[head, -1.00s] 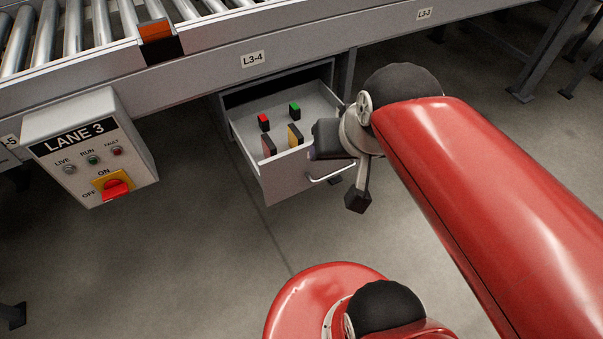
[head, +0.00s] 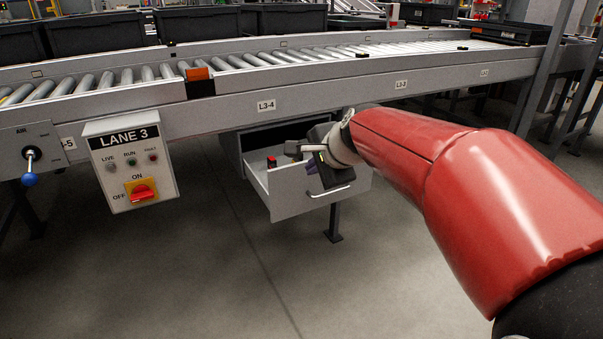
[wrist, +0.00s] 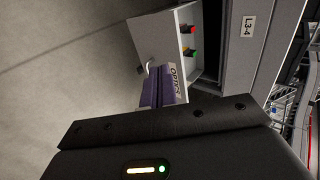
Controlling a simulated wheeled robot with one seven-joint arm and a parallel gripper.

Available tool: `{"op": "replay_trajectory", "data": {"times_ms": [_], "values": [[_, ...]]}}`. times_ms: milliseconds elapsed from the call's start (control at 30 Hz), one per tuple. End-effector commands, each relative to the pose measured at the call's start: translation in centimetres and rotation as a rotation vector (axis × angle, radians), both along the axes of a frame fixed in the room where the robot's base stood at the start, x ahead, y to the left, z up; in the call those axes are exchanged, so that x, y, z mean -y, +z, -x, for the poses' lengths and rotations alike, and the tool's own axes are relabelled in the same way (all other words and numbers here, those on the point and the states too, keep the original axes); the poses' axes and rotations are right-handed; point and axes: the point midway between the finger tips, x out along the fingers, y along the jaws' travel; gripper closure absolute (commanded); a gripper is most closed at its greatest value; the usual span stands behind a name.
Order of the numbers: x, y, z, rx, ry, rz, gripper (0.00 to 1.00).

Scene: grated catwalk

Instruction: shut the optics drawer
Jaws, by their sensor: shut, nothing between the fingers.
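The optics drawer (head: 283,204) stands pulled out below the conveyor, under the L3-4 label. It is a light grey box with a bar handle (head: 330,191) on its front. In the wrist view its front panel (wrist: 150,40) shows with an OPTICS label (wrist: 175,78). A red-topped item (head: 271,161) is inside; the wrist view also shows a green-topped one (wrist: 190,53). My gripper (wrist: 163,84) is shut and empty, its purple fingers close to the drawer front near the label. I cannot tell whether they touch it. In the head view my wrist hides part of the drawer.
The LANE 3 control box (head: 130,160) with a red switch hangs left of the drawer. The roller conveyor (head: 240,75) runs above it. A dark support leg (head: 334,222) stands behind at the right. The floor (head: 240,285) in front is clear.

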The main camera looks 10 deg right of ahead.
Motion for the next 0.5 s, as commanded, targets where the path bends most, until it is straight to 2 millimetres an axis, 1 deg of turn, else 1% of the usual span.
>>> {"op": "replay_trajectory", "data": {"times_ms": [33, 400, 500], "values": [[-0.2, -0.8, -0.6, -0.005, 0.002, 0.000, 1.00], [-2.0, -6.2, -5.9, -0.005, 0.005, 0.003, 1.00], [-2.6, -5.9, -7.5, -0.002, 0.006, 0.003, 1.00]]}}
